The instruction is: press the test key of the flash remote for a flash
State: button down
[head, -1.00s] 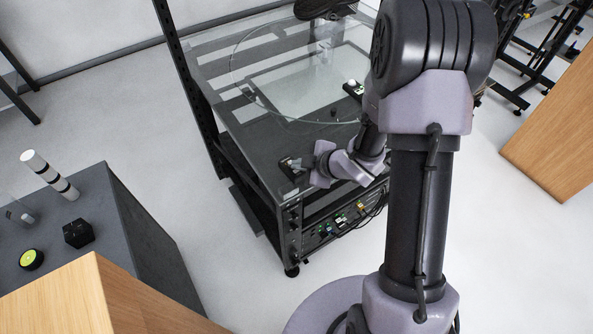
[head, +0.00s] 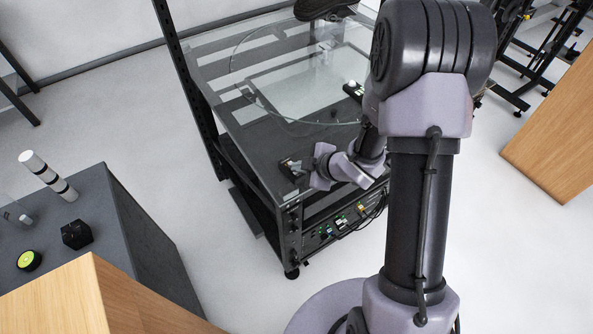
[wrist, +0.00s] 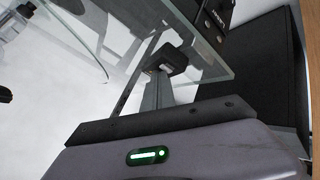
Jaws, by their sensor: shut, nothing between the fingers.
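A small dark block, which looks like the flash remote (head: 287,164), sits at the near left corner of the turntable table. It also shows in the wrist view as a black block (wrist: 174,55) at the far end of my fingers. Its key is too small to make out. My gripper (head: 299,171) is shut and empty, its fingertips (wrist: 161,72) right at this block. I cannot tell whether they touch it.
The glass turntable disc (head: 272,75) lies just behind the block. A small black device with a white knob (head: 352,87) stands near the right edge.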

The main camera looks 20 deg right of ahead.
jog(key=shift+r+p, duration=0.6)
jog(key=shift+r, duration=0.15)
notch_tip(320, 180, up, 5)
jog(key=p, duration=0.4)
dwell(0.7)
